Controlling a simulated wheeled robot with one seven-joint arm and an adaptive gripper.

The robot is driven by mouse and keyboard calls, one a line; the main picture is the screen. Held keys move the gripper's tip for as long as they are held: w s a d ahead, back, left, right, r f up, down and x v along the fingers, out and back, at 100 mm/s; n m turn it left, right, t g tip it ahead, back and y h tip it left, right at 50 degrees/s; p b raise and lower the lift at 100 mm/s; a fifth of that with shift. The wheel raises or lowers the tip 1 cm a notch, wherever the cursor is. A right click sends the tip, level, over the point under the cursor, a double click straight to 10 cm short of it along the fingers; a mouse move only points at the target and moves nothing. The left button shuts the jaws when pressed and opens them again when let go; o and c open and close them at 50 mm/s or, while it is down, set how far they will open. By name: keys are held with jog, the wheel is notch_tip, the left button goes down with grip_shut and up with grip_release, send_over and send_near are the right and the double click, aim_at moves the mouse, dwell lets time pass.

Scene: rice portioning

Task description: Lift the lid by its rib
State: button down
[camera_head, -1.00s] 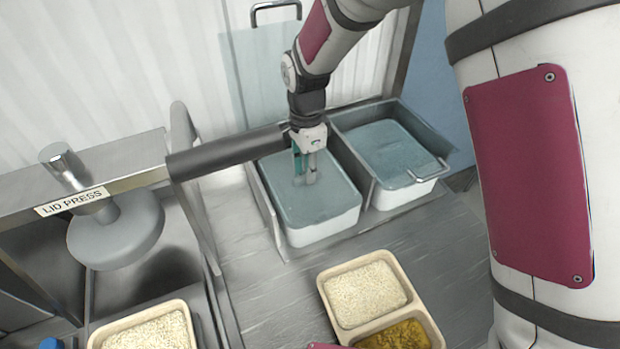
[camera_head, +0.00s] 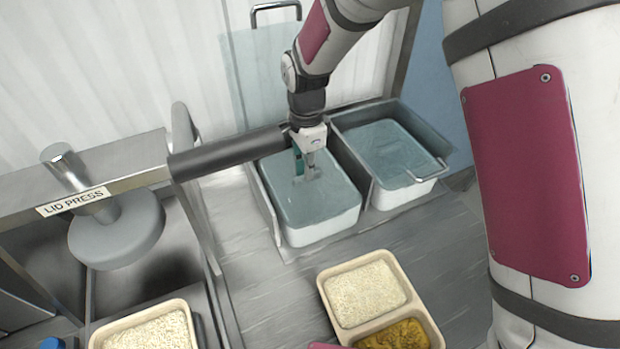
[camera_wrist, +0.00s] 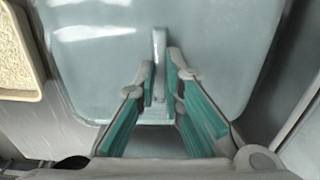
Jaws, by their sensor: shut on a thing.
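The blue-grey lid (camera_head: 330,203) sits over the white left container (camera_head: 318,233) in the head view. The lid also fills much of the wrist view (camera_wrist: 220,60). Its narrow raised rib (camera_wrist: 159,42) runs up the middle of that view. My gripper (camera_head: 305,175) points down at the lid's middle. In the wrist view its fingers (camera_wrist: 162,75) stand on either side of the rib and are shut on it. In the head view the rib is mostly hidden by the fingers. I cannot see a clear gap between lid and container.
A second container with a blue-grey lid (camera_head: 395,155) and a wire handle stands at right. A rice tray with a yellow-brown portion (camera_head: 337,306) lies on the counter in front. The lid press (camera_head: 118,232) stands left, above another rice tray (camera_head: 100,339).

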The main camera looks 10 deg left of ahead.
jog(key=shift+r, duration=0.15)
jog(key=shift+r+p, duration=0.75)
jog(key=shift+r, duration=1.4)
